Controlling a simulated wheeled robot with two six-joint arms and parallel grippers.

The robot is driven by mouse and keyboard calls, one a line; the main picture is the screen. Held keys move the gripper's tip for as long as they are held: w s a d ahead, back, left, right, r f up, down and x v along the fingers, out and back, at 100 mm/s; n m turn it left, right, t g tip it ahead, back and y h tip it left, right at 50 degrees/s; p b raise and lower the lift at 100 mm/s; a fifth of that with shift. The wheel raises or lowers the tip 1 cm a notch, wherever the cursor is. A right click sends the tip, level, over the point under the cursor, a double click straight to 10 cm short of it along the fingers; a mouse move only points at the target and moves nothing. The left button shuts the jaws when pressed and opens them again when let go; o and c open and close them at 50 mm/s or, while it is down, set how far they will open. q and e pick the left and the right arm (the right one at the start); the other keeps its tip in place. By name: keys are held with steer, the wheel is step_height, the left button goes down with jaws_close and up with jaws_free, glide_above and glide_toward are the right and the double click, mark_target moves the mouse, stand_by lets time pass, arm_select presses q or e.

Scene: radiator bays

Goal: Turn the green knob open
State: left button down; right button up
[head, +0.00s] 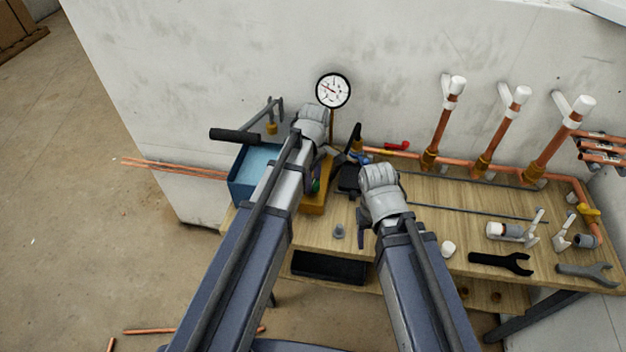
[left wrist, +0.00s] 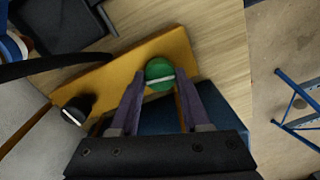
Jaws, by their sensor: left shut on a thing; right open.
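The green knob (left wrist: 159,74) sits near one end of an orange-yellow block and has a white line across its top. In the left wrist view, the line runs nearly straight from one finger towards the other, slightly tilted. My left gripper (left wrist: 162,82) is shut on the knob, one finger on each side. In the head view the green knob (head: 316,186) is mostly hidden by my left arm. My right gripper (head: 362,228) is open and empty above the bench, to the right of the block.
A black knob (left wrist: 78,108) with a white line is on the same block (left wrist: 110,80). A blue bin (head: 241,190) stands left of the block and a gauge (head: 333,90) rises behind. Copper pipes (head: 440,128), valves and wrenches (head: 500,262) occupy the bench's right side.

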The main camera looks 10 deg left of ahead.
arm_select(q)
steer(key=shift+n, duration=1)
steer(key=shift+c, duration=1.8)
jaws_free()
steer(key=shift+r, duration=0.1)
step_height(320, 180, up, 8)
steer(key=p, duration=0.8)
steer(key=shift+w, duration=0.1)
steer(key=shift+f, duration=0.2)
